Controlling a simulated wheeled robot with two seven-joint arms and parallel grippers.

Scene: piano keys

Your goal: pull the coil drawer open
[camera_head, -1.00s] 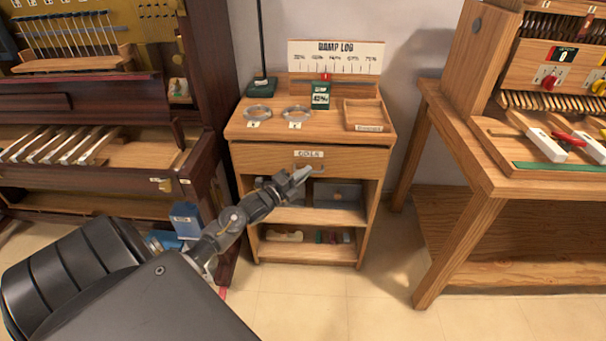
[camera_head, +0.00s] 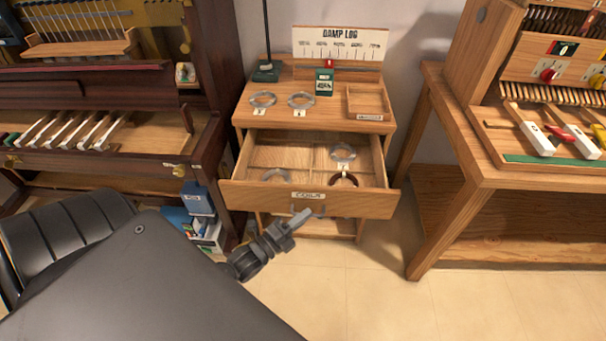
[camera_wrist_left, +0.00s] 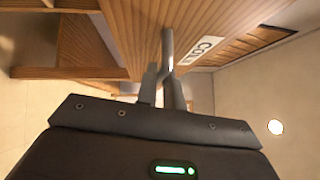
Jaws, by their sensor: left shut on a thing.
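The coil drawer (camera_head: 250,197) stands pulled out of the wooden cabinet, with a label reading COILS on its front. Several ring-shaped coils lie inside it: a silver one (camera_head: 343,152) at the back right, another at the front left and a dark reddish one (camera_head: 343,180) at the front right. My left gripper (camera_head: 299,219) is at the drawer's front, just below the label. In the left wrist view its fingers (camera_wrist_left: 163,85) are shut on the drawer's metal bar handle (camera_wrist_left: 167,45). My right gripper does not show.
Two silver rings (camera_head: 262,100) and a small wooden tray (camera_head: 368,101) sit on the cabinet top, before the DAMP LOG board (camera_head: 340,44). A piano-like case stands left, with a blue box (camera_head: 197,199) beside it. A wooden workbench (camera_head: 480,150) stands right. Floor between is clear.

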